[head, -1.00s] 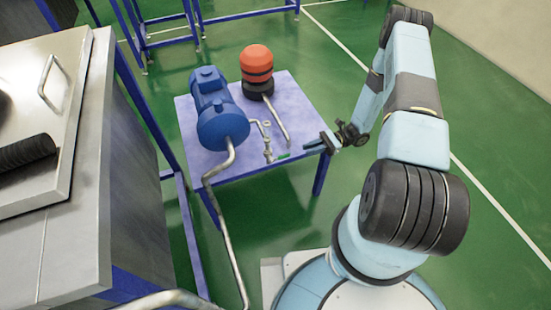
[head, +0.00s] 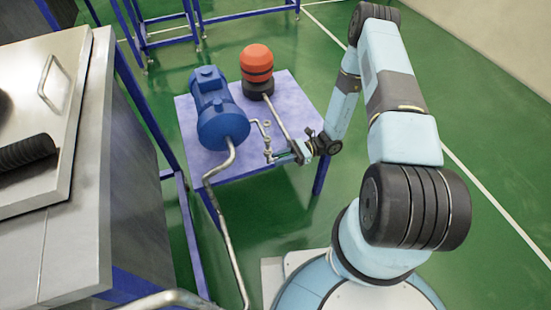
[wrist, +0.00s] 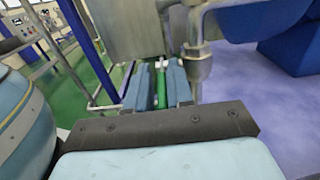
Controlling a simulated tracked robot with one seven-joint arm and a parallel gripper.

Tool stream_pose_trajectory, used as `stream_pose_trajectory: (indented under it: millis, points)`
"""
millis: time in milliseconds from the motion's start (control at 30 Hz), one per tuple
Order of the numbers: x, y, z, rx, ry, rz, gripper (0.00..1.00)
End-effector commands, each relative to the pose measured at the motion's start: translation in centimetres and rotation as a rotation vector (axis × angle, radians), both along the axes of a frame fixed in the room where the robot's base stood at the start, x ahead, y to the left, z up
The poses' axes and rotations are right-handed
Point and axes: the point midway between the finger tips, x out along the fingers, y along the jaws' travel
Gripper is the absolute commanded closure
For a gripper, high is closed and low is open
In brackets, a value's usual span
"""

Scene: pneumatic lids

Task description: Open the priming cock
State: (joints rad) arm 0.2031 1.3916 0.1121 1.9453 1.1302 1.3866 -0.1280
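The priming cock (head: 268,156) is a small metal valve on the thin pipe beside the blue pump (head: 221,122). My gripper (head: 295,152) is at the right side of the cock, above the table's front part. In the wrist view, my gripper (wrist: 160,80) is open, with one blue finger on each side of the green lever. A gap shows on the left; the lever is close to the right finger, and contact cannot be told.
The pump stands on a pale purple table (head: 185,125). A red and black cylinder (head: 257,68) stands behind, with a thin pipe running forward from it. A curved pipe (head: 225,225) drops from the pump. A large steel cabinet (head: 75,200) is at left. Green floor is free at right.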

Motion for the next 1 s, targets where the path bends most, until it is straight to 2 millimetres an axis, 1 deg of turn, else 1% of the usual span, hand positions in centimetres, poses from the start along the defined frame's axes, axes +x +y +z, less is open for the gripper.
stream_pose_trajectory:
  millis: [233,433,867,900,1000]
  points:
    - [0.0,0.1,0.0,0.0,0.001,0.0,0.81]
    - [-0.1,0.0,0.0,0.001,0.001,0.001,1.0]
    - [-0.3,-0.1,-0.1,-0.001,0.006,0.003,1.0]
    - [-0.4,1.8,-0.1,0.0,0.006,0.005,1.0]
    - [-0.3,0.5,-0.1,-0.005,0.005,0.002,1.0]
